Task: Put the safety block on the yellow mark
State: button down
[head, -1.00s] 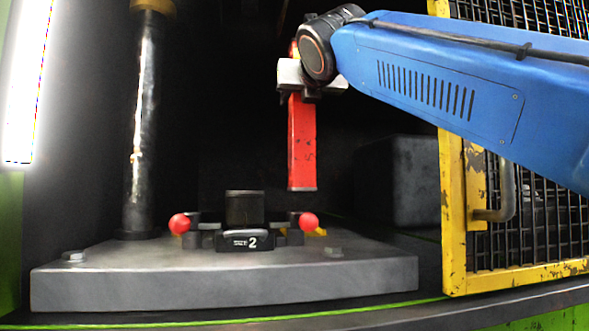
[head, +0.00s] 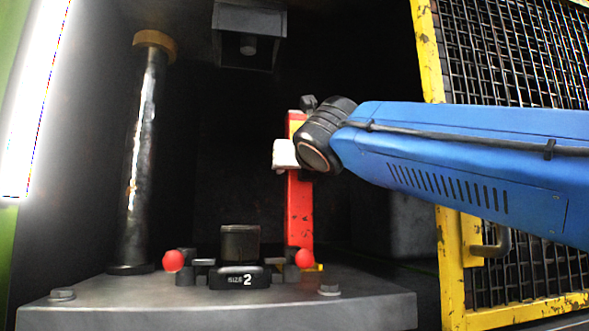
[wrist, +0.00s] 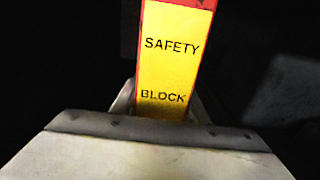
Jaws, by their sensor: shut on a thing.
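The safety block (head: 300,222) is a tall red bar, upright, with a yellow label reading SAFETY BLOCK that fills the middle of the wrist view (wrist: 172,50). My gripper (head: 287,155) is shut on its upper part. The block's lower end is at the press bed, behind the right red knob. The yellow mark (head: 316,267) shows only as a small strip at the block's foot, the rest hidden. I cannot tell whether the block's bottom touches it.
The grey press bed (head: 120,305) carries a die marked SIZE 2 (head: 239,278) with red knobs (head: 173,261) on both sides. A steel column (head: 143,170) stands left. The upper ram tool (head: 248,35) hangs above. A yellow mesh guard (head: 455,270) stands right.

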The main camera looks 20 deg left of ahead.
dwell(0.3)
jog(key=c, duration=1)
grip_release()
jog(key=shift+f, duration=0.1)
jog(key=shift+c, duration=0.2)
jog(key=v, duration=1.2)
jog(key=shift+s, duration=0.1)
